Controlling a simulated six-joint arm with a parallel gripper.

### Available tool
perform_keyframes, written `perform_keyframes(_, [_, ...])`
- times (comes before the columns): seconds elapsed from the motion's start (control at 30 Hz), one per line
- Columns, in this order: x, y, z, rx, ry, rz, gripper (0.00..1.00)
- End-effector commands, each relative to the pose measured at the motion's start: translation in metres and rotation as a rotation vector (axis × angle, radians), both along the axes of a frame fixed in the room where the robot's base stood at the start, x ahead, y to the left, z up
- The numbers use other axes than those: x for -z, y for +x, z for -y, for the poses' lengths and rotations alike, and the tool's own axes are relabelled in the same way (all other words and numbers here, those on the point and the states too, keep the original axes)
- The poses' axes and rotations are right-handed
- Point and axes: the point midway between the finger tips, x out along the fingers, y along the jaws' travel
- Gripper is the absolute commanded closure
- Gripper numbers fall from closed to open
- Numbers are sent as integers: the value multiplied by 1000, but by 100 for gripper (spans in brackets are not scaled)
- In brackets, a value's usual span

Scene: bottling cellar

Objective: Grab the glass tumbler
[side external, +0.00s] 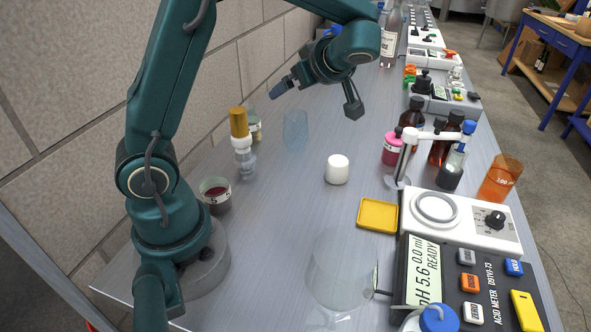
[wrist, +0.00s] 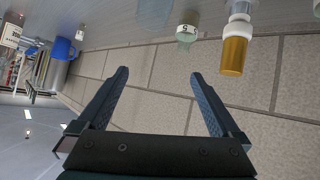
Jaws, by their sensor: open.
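The glass tumbler (side external: 295,130), pale blue and see-through, stands upright on the grey bench near the wall. It shows faintly at the top edge of the wrist view (wrist: 155,12), partly cut off. My gripper (side external: 283,88) is in the air above and slightly left of the tumbler in the side view, pointing toward the wall. In the wrist view my gripper (wrist: 160,75) has its two dark fingers wide apart with nothing between them. The tumbler lies beyond the fingertips, not touching them.
A gold-capped bottle (side external: 239,125) and a small labelled jar (side external: 254,132) stand left of the tumbler. A white cup (side external: 337,169) is to its lower right. A large clear glass (side external: 343,268) and yellow tray (side external: 378,215) are in front. Bottles and instruments line the right side.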

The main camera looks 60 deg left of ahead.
Motion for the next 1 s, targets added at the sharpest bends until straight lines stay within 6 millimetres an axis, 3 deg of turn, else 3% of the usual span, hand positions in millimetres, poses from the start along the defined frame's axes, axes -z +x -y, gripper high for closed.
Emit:
perform_keyframes(0.2, [39, 32, -18, -47, 166, -13, 0])
perform_keyframes(0.43, [82, 37, -21, -16, 208, -129, 0])
perform_keyframes(0.57, [92, 34, -23, -12, 209, -160, 0])
perform_keyframes(1.0, [110, 31, -65, -12, 208, -161, 0])
